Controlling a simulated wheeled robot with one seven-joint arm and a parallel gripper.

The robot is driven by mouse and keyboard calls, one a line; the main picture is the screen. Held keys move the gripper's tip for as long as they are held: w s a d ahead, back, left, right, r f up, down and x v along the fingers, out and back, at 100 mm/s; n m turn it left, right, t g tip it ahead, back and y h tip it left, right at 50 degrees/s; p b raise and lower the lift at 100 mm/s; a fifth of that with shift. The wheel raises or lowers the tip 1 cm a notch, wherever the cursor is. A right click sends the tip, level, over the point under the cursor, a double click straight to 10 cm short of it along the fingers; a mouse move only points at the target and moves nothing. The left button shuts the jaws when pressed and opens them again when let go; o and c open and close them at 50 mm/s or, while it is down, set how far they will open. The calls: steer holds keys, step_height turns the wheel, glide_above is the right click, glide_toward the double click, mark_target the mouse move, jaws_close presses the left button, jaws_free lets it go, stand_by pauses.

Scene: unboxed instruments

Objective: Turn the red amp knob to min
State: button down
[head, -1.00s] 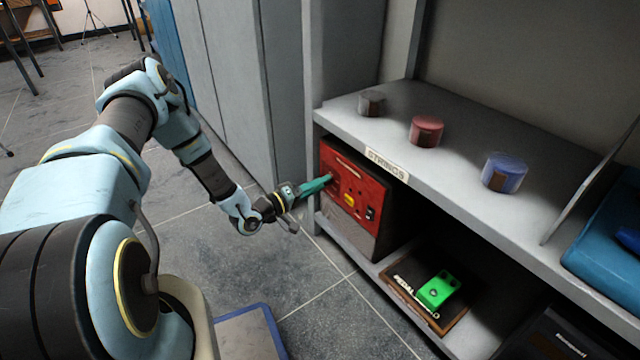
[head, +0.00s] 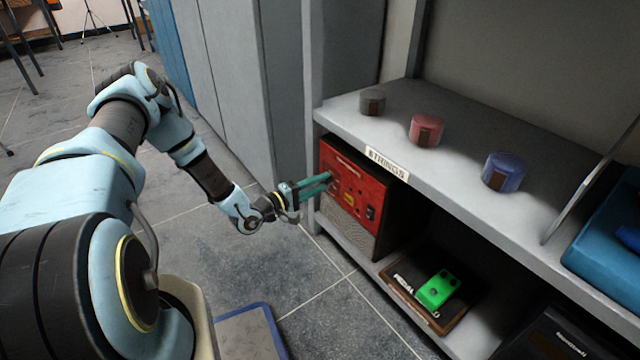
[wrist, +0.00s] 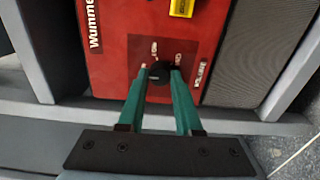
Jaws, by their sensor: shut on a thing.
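The red amp (head: 355,190) stands on the shelf level under the "STRINGS" label, its red panel facing my arm. It fills the upper part of the wrist view (wrist: 115,50). Its dark round knob (wrist: 159,74) sits on a darker red square with small pale marks around it. My gripper (head: 328,181) reaches the panel's left end with its two green fingers. In the wrist view the fingertips (wrist: 160,68) are on either side of the knob, shut on it. The knob's pointer is too small to read.
A yellow part (wrist: 181,7) and a black switch (head: 370,213) are on the same panel. A green pedal (head: 437,289) lies on a board to the right. Grey, red and blue round tins stand on the shelf (head: 455,175) above. Open floor lies left of the amp.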

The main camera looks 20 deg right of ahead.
steer(key=c, duration=0.6)
jaws_free()
steer(key=s+a+p, duration=0.2)
steer(key=a, duration=0.8)
steer(key=shift+a, duration=0.35)
